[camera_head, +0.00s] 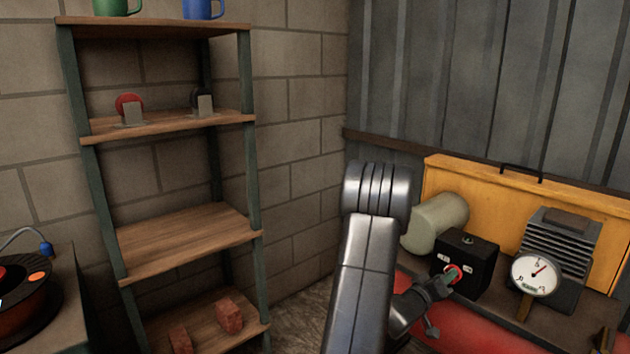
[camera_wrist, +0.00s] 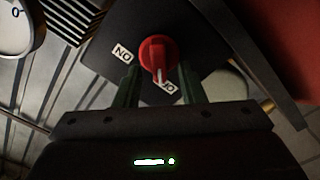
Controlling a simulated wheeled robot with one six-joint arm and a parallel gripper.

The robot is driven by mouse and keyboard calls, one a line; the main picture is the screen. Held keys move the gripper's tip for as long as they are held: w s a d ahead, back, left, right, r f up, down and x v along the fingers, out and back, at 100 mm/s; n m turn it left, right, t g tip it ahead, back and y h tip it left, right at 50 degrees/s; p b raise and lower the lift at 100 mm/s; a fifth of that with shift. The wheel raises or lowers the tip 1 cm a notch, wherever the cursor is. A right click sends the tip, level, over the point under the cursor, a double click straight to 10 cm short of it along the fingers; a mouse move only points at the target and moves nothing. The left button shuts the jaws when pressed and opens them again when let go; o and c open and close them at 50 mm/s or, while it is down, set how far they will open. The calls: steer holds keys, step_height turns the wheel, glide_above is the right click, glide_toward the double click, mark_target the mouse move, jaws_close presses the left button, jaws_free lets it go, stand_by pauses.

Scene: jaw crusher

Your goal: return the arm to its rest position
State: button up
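My arm reaches from the bottom of the head view to a black switch box (camera_head: 466,262) on the machine. My gripper (camera_head: 444,284) is right in front of the box's red knob (camera_head: 454,274). In the wrist view my gripper (camera_wrist: 160,84) has its two fingers apart, with a gap on each side of the red knob (camera_wrist: 157,53), so it is open and holds nothing. The knob's white mark points down toward a partly hidden label, while the ON label (camera_wrist: 122,53) is to its left. I cannot tell how deep the fingertips reach.
A pressure gauge (camera_head: 535,273) and a finned motor block (camera_head: 562,245) stand right of the box. A pale cylinder (camera_head: 437,222) is close behind it, before a yellow panel (camera_head: 510,200). A wooden shelf rack (camera_head: 185,243) stands left, with free space between it and my arm.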

steer(key=shift+x, duration=1.05)
steer(key=s+a+m+b, duration=0.1)
steer(key=s+a+m, duration=0.7)
steer(key=a+m, duration=0.1)
steer(key=shift+s+m+b, duration=0.3)
steer(key=shift+s, duration=0.05)
steer(key=shift+a+r, duration=0.1)
steer(key=shift+r, duration=0.05)
steer(key=shift+r, duration=0.1)
